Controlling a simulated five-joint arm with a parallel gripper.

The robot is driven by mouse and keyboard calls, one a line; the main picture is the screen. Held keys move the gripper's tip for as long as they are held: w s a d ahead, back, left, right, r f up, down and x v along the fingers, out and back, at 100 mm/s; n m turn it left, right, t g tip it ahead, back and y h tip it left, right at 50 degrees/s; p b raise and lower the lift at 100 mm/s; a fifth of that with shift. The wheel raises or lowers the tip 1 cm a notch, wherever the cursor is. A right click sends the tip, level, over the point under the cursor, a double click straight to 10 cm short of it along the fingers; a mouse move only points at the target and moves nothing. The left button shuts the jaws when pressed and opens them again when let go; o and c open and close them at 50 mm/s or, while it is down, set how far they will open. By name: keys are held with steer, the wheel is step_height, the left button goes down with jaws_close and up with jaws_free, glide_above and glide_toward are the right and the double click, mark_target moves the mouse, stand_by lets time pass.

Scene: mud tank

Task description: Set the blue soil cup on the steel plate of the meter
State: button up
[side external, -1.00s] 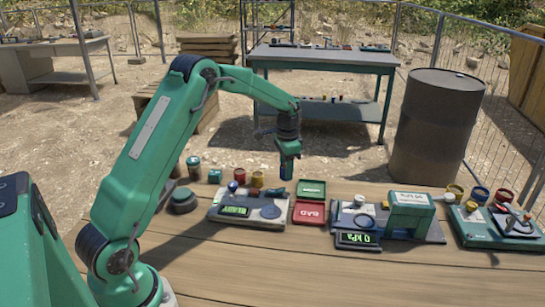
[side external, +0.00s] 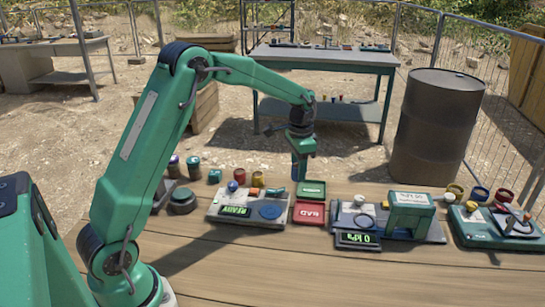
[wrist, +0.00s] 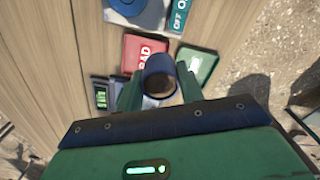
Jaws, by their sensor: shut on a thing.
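The blue soil cup (wrist: 160,76) shows from above in the wrist view, with brown soil inside, between the two fingers of my gripper (wrist: 158,92). My gripper (side external: 299,158) is shut on it and holds it up behind the meter and trays in the side view; the cup there is a small blue patch, partly hidden by the fingers. The meter (side external: 228,218) is the grey unit with a lit green display. Its round plate (side external: 271,212) looks blue and bare, and shows at the top of the wrist view (wrist: 128,5).
A green tray (side external: 311,189) and a red BAD tray (side external: 309,212) lie right of the meter. Farther right is a unit with a kPa display (side external: 358,239). Small coloured cups (side external: 257,179) stand at the meter's back. The wooden table front is clear.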

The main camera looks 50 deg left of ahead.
steer(key=s, duration=0.9)
steer(key=shift+s, duration=0.3)
steer(key=shift+f, duration=0.2)
steer(key=shift+f, duration=2.55)
steer(key=shift+f, duration=1.05)
steer(key=o, duration=1.5)
